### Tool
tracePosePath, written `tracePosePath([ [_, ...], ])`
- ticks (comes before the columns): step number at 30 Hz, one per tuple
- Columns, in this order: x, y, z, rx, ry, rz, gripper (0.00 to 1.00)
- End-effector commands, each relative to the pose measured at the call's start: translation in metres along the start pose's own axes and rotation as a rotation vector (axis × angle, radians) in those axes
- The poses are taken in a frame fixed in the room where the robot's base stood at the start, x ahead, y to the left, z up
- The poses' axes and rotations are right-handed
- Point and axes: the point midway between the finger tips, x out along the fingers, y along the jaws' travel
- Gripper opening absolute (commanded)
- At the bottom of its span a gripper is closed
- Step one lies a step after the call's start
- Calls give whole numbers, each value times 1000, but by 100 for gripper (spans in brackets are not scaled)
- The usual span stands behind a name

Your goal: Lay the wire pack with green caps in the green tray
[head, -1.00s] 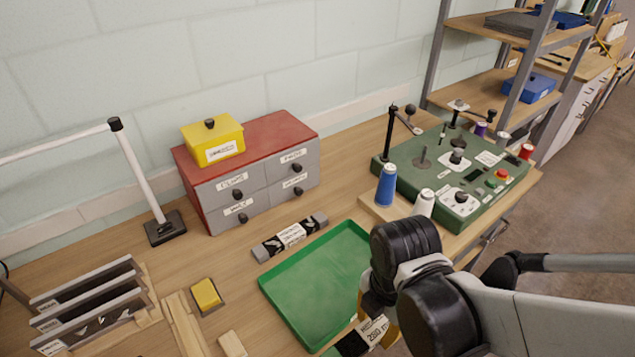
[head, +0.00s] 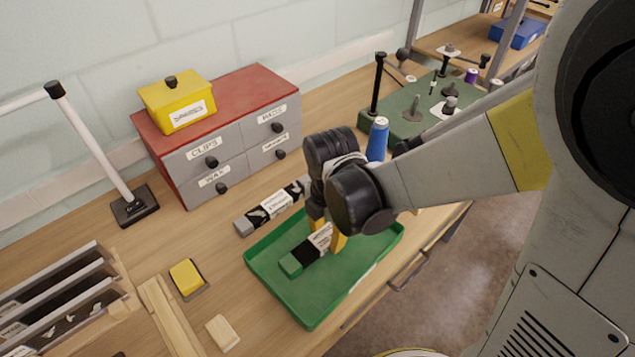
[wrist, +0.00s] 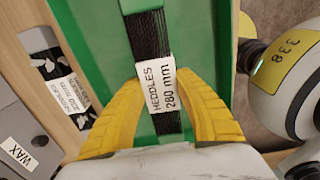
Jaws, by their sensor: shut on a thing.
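The wire pack with green caps (head: 305,253) is a dark bundle with a white label; one green cap shows at its near left end in the head view. In the wrist view its label (wrist: 169,88) reads "HEDDLES 280 mm". My gripper (head: 328,236) is shut on the pack around its label, one yellow finger on each side. It holds the pack over the green tray (head: 316,312), inside the tray's outline. I cannot tell whether the pack touches the tray floor. The far end of the pack is hidden behind my gripper in the head view.
A second pack with grey caps (head: 272,206) lies on the table behind the tray. A drawer cabinet (head: 232,150) with a yellow box (head: 177,103) stands behind. A yellow block (head: 186,277) and a slotted rack (head: 65,300) are at left.

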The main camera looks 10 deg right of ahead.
Motion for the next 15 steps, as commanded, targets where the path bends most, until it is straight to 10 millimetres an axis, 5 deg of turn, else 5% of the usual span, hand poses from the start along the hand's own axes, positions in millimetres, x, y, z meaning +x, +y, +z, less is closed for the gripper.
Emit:
tracePosePath([
  [9, 39, 1, 0, 0, 0, 0, 0],
  [15, 40, 1, 0, 0, 0, 0, 0],
])
